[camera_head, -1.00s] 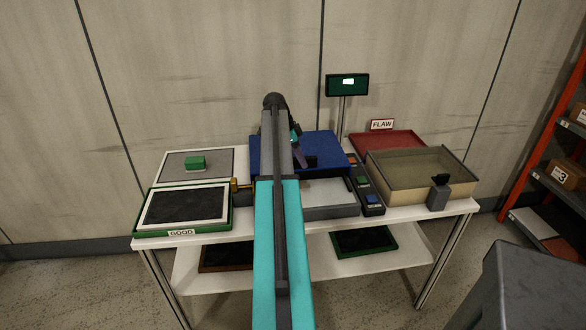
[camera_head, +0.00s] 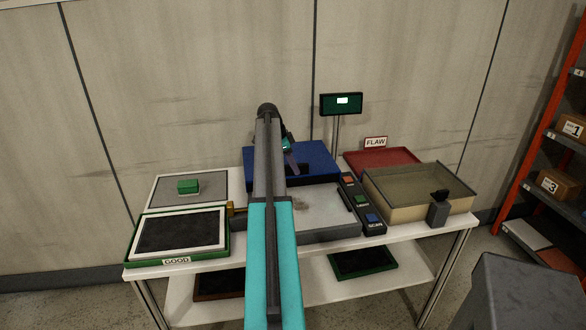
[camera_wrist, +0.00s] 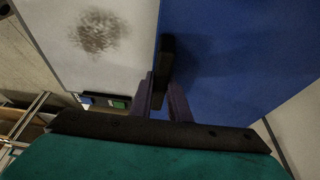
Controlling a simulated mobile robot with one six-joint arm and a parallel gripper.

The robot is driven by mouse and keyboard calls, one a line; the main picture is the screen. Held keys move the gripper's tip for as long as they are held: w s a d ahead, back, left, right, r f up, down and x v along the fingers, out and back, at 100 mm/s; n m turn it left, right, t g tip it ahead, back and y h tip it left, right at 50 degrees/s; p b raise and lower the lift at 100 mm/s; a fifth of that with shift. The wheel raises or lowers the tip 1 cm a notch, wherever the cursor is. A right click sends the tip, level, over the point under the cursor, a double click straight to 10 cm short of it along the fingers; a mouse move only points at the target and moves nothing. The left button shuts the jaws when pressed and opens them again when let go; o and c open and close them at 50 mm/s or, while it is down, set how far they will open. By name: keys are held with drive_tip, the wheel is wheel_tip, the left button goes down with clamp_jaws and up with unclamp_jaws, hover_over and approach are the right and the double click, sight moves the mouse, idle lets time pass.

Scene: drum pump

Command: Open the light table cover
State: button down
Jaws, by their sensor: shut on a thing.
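The blue light table cover (camera_head: 312,158) lies flat over the back part of the light table (camera_head: 318,204). The pale front surface is bare and carries a dark smudge, which also shows in the wrist view (camera_wrist: 100,32). In the wrist view, a black handle (camera_wrist: 167,55) runs along the edge of the blue cover (camera_wrist: 240,60). My gripper (camera_wrist: 164,88) is shut on this handle. In the head view, my arm hides part of the cover and table, and the handle is hard to make out.
A green GOOD tray (camera_head: 228,259) and a grey mat (camera_head: 216,187) with a green block (camera_head: 188,186) lie left. A button panel (camera_head: 362,203), a clear-topped box (camera_head: 420,190), a red FLAW tray (camera_head: 385,158) and a display (camera_head: 341,104) stand right and behind.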

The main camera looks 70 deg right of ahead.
drive_tip(key=c, duration=1.7)
unclamp_jaws()
drive_tip(key=shift+r, duration=0.1)
drive_tip(key=b+v, duration=0.2)
drive_tip(key=v, duration=1.1)
drive_tip(key=shift+a+r+b, duration=0.1)
drive_tip(key=shift+r+b, duration=0.2)
drive_tip(key=shift+b, duration=0.05)
